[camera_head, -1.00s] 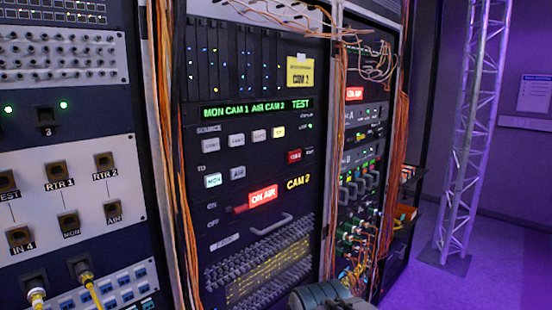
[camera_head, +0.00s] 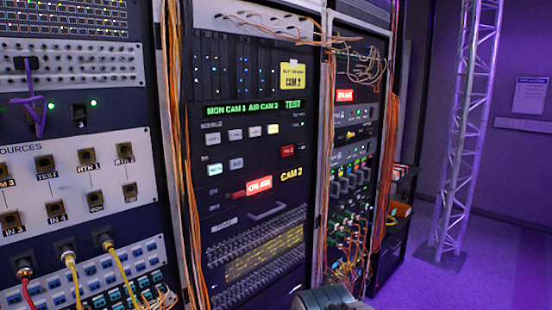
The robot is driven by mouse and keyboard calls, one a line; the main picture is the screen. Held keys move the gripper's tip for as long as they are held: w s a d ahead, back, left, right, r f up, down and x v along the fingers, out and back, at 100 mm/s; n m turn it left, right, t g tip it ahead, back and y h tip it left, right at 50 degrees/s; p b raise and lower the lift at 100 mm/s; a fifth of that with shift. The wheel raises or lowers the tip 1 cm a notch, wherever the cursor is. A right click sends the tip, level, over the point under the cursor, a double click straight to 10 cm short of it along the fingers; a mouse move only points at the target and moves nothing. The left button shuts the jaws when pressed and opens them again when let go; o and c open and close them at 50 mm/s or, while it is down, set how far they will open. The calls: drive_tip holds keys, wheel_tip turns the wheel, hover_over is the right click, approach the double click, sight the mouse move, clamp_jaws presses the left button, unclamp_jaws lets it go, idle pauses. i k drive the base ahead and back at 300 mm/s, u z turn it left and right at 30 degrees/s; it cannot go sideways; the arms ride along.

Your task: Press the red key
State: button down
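The red key (camera_head: 287,150) is a small dark red button at the right side of the black switcher panel (camera_head: 232,205) in the middle rack. It stands apart, right of a row of pale source keys (camera_head: 234,136), whose rightmost key (camera_head: 272,129) glows yellow. Two more keys (camera_head: 214,170) sit below at the left. The green display (camera_head: 241,108) above reads MON CAM 1 AIR CAM 2, with TEST beside it. A lit red ON AIR sign (camera_head: 259,185) is below, with CAM 2 in yellow beside it. My gripper's fingers are not in view; only a grey rounded part, likely my arm, shows at the bottom edge.
Orange cables (camera_head: 177,160) hang along the rack posts. A handle (camera_head: 267,212) juts out below the ON AIR sign. A patch panel (camera_head: 85,180) with plugged cables is at the left. A truss tower (camera_head: 463,140) stands right on open purple floor (camera_head: 500,270).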

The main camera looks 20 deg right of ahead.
sight(289, 150)
drive_tip(key=k, duration=1)
drive_tip(key=z, duration=0.35)
drive_tip(key=i, duration=0.4)
drive_tip(key=z, duration=0.75)
drive_tip(key=i, duration=1.7)
drive_tip(key=u, duration=0.95)
